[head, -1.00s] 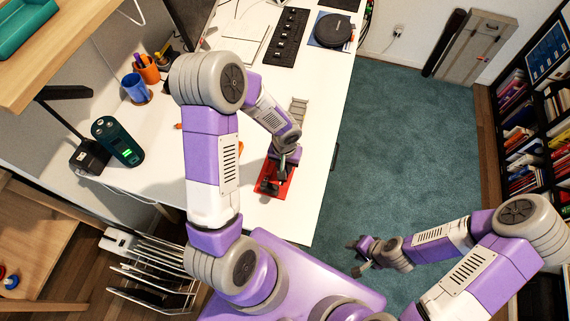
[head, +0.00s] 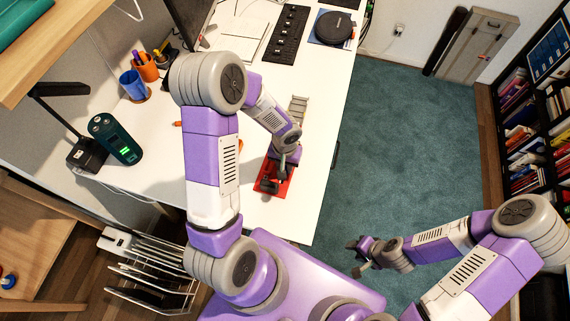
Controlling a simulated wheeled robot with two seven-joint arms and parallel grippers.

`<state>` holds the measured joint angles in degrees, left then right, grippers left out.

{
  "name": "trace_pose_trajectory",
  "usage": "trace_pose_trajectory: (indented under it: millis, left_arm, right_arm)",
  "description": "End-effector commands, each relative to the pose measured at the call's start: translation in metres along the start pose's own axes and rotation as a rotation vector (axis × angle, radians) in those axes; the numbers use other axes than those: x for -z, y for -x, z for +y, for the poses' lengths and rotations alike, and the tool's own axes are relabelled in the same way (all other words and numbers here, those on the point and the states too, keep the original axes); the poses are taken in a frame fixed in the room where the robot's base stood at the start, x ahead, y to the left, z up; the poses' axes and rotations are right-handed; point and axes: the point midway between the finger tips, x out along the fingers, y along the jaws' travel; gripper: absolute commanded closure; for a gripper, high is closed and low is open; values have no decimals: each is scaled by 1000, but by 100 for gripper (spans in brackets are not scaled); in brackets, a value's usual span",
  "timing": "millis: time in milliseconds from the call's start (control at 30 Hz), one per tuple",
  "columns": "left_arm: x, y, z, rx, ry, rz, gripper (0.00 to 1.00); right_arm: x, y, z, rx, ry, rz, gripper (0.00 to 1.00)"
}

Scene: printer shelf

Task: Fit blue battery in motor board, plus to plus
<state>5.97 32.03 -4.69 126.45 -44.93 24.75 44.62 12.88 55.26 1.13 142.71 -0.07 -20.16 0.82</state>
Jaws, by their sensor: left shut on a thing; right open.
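A red board (head: 284,187), which I take to be the motor board, lies on the white desk near its front right. My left gripper (head: 272,180) points down over this board, beneath my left forearm. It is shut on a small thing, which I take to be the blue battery. The gripper hides it, so its colour, its plus end and whether it sits in the board cannot be made out. My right gripper (head: 358,253) is open and empty, off the desk above the teal carpet.
A dark charger-like device (head: 117,140) with a green display stands on the desk at left. A blue cup (head: 134,86) and an orange cup (head: 146,68) with pens stand behind it. A black disc (head: 333,30) lies at the back right.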

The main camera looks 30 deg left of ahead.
Motion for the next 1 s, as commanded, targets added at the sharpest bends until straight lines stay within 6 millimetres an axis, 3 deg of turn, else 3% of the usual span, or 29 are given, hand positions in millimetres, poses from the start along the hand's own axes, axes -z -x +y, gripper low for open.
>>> trace_pose_trajectory:
  millis: [433,467,633,1000]
  left_arm:
    - [0,0,0,0,0,0,100]
    - [0,0,0,0,0,0,73]
    - [0,0,0,0,0,0,47]
    - [0,2,0,0,0,0,44]
  right_arm:
    - [0,-4,1,0,0,0,57]
    - [0,-4,1,0,0,0,57]
    - [0,-4,1,0,0,0,57]
    - [0,-2,1,0,0,0,57]
